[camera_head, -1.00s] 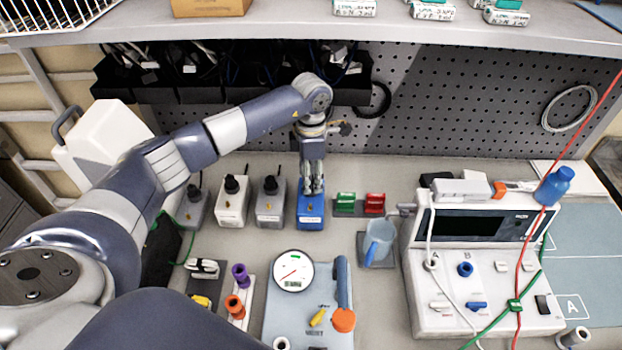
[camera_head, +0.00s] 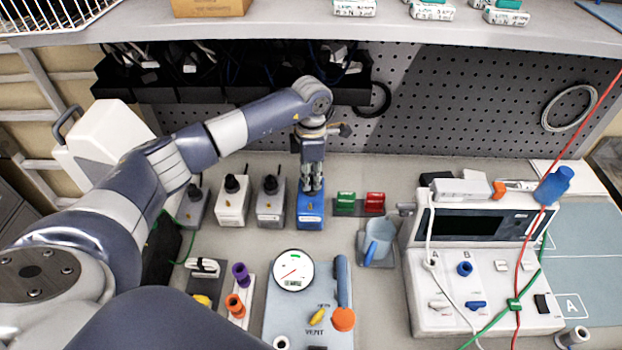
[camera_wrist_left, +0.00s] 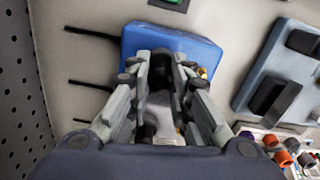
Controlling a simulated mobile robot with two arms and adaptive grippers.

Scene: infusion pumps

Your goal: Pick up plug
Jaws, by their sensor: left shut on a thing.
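My left gripper (camera_head: 311,184) points down at the far end of the blue box (camera_head: 310,212), the rightmost in a row of small boxes at the back of the bench. It is shut on a black plug (camera_wrist_left: 160,78), which shows between the fingers in the left wrist view, with the gripper (camera_wrist_left: 162,78) over the blue box (camera_wrist_left: 190,45). The fingers hide most of the plug, and I cannot tell whether it still touches the box. My right gripper is not in view.
To the left stand a white box (camera_head: 232,206), a grey box (camera_head: 271,207) and another grey box (camera_head: 193,211), each with a black plug on top. Green (camera_head: 345,201) and red (camera_head: 375,202) blocks sit to the right. A pegboard (camera_head: 450,105) is behind.

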